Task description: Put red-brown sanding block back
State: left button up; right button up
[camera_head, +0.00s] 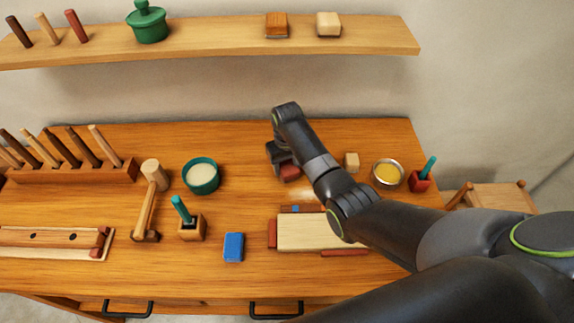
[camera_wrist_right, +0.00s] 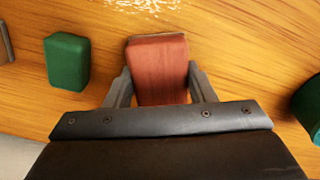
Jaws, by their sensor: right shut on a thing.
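The red-brown sanding block (camera_head: 290,173) is at the back middle of the workbench, partly covered by my right gripper (camera_head: 280,157). In the right wrist view the block (camera_wrist_right: 158,62) sits between the two fingers of my right gripper (camera_wrist_right: 160,80), which are shut on its sides. I cannot tell whether the block touches the bench top or is just above it. On the wall shelf (camera_head: 200,48) stand an orange-brown block (camera_head: 277,25) and a pale block (camera_head: 328,24). My left gripper is not in view.
A green block (camera_wrist_right: 67,60) is beside the held block. A green bowl (camera_head: 201,178), a small pale block (camera_head: 351,162), a yellow-filled dish (camera_head: 387,176) and a red holder (camera_head: 420,181) stand around. A pale board (camera_head: 305,232) and blue block (camera_head: 234,247) lie in front.

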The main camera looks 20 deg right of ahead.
aim_at(287, 164)
jog(key=shift+f, duration=0.35)
jog(key=o, duration=0.9)
jog(key=shift+f, duration=0.15)
jog(key=shift+o, duration=0.2)
jog(key=shift+r, duration=0.65)
notch_tip(287, 164, up, 11)
jog(key=b, duration=0.1)
